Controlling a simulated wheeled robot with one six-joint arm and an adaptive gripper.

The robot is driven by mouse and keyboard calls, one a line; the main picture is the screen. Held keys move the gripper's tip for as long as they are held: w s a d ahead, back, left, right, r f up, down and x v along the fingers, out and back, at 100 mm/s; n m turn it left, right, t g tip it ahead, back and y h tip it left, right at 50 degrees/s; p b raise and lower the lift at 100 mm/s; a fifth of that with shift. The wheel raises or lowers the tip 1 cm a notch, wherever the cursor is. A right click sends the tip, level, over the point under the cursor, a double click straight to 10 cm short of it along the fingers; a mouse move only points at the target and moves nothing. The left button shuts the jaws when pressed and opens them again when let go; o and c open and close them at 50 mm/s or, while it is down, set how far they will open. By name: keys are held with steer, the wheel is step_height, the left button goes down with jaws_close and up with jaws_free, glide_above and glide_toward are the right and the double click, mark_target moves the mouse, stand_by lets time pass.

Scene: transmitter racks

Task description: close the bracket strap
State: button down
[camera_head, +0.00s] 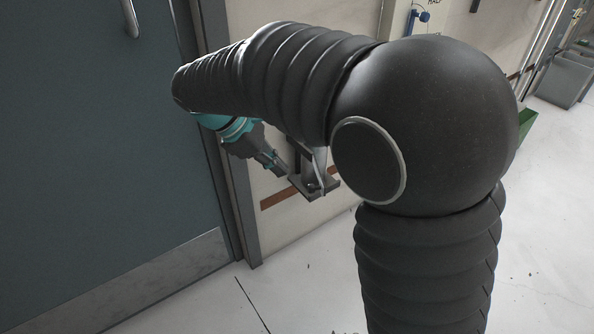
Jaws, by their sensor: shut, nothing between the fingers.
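A dark wall bracket (328,186) with a flat base shows low on the pale wall, just right of my gripper. A thin light grey piece, which looks like the strap (320,168), rises from it. Its upper part is hidden behind my arm, so I cannot tell whether it is open or closed. My gripper (281,169), dark with teal parts, is shut and empty. It points down and right, with its tips close to the bracket's left side. I cannot tell whether they touch it.
A large blue-grey door (100,160) with a metal kick plate fills the left. The pale wall (285,230) carries a brown stripe. A green container (527,122) and grey bins (565,78) stand at the right. The floor (300,290) in front is mostly clear.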

steer(key=w+a+n+h, duration=0.1)
steer(key=a+n, duration=0.2)
steer(key=a, duration=0.3)
steer(key=w+d+r+x, duration=0.1)
steer(key=d+x, duration=0.1)
steer(key=x, duration=1.1)
steer(key=shift+d+t+h, duration=0.2)
steer(key=shift+t+h, duration=0.1)
steer(key=shift+h, duration=0.1)
steer(key=shift+r, duration=0.15)
